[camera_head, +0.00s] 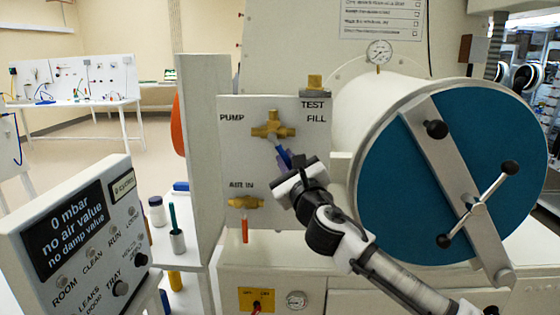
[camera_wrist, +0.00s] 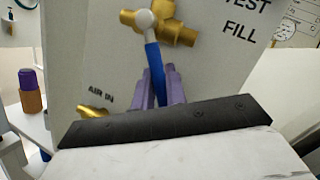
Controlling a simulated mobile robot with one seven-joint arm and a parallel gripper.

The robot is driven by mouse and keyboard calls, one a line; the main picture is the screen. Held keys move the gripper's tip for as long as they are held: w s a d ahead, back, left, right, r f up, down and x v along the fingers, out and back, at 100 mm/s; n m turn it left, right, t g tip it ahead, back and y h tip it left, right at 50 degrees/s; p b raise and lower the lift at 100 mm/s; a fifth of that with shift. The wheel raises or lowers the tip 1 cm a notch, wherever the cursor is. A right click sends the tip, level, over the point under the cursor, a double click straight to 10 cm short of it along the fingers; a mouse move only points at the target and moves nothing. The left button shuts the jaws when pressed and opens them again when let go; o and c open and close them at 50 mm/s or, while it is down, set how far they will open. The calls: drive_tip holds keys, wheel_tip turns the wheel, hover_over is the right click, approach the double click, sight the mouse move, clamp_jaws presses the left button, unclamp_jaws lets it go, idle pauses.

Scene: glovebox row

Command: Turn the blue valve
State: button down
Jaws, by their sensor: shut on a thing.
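The blue valve has a brass body (camera_head: 273,127) on the white panel (camera_head: 262,105), between the labels PUMP and TEST FILL. Its blue handle (camera_head: 284,156) hangs down from the body, tilted a little to the lower right. My gripper (camera_head: 285,165) reaches up to it from the lower right. In the wrist view the purple fingers (camera_wrist: 164,88) close around the lower part of the blue handle (camera_wrist: 154,66), and the handle's end is hidden between them. The brass body (camera_wrist: 172,25) shows above, with a grey hub at the handle's top.
A brass valve with an orange handle (camera_head: 245,229) sits lower left by AIR IN. A large cylinder with a blue door (camera_head: 400,190) and a bar handle stands right of my arm. A control box (camera_head: 75,235) reading 0 mbar stands at left. A gauge (camera_head: 379,51) is above.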

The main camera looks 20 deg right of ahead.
drive_tip(key=n, duration=0.1)
drive_tip(key=d+r+n+g+p, duration=0.1)
drive_tip(key=n+y+p, duration=0.1)
drive_tip(key=shift+s+d+r+n, duration=0.2)
drive_tip(key=shift+s+d+n, duration=0.05)
drive_tip(key=shift+n, duration=0.05)
drive_tip(key=shift+s+d+r+n+g+p, duration=0.1)
drive_tip(key=shift+d+r+n+g+p, duration=0.15)
drive_tip(key=shift+n, duration=0.3)
drive_tip(key=shift+r+n+g+p, duration=0.15)
drive_tip(key=shift+n+g+p, duration=0.2)
drive_tip(key=shift+n, duration=0.2)
drive_tip(key=c, duration=1.4)
unclamp_jaws()
drive_tip(key=shift+r, duration=0.1)
drive_tip(key=shift+c, duration=0.2)
